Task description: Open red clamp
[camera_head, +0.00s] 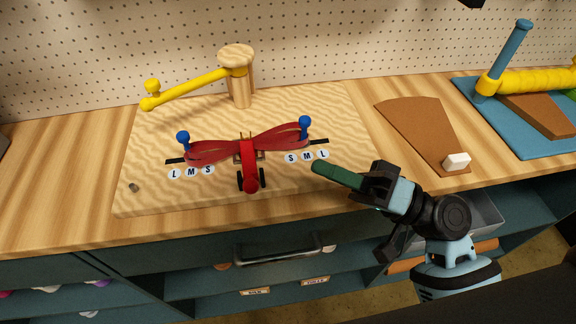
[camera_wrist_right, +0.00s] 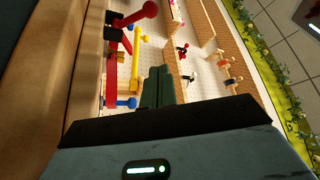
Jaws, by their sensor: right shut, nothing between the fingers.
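The red clamp (camera_head: 248,168) stands at the front middle of a light wooden board (camera_head: 150,120). Its red lever ends in a round knob toward the board's front edge. A red ribbon bow (camera_head: 215,150) passes under the clamp, its loops reaching two blue pegs (camera_head: 304,127). My right gripper (camera_head: 318,167) is shut and empty, its green fingers pointing left, to the right of the clamp and apart from it. In the right wrist view the shut fingers (camera_wrist_right: 158,88) show, with the red clamp (camera_wrist_right: 123,40) to their left. My left gripper is not in view.
A wooden post (camera_head: 240,85) with a yellow arm (camera_head: 190,88) stands behind the bow. To the right lie a brown board (camera_head: 420,130) with a white block (camera_head: 457,161) and a blue mat (camera_head: 485,125) with a yellow roll. A drawer handle (camera_head: 275,255) lies below the front edge.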

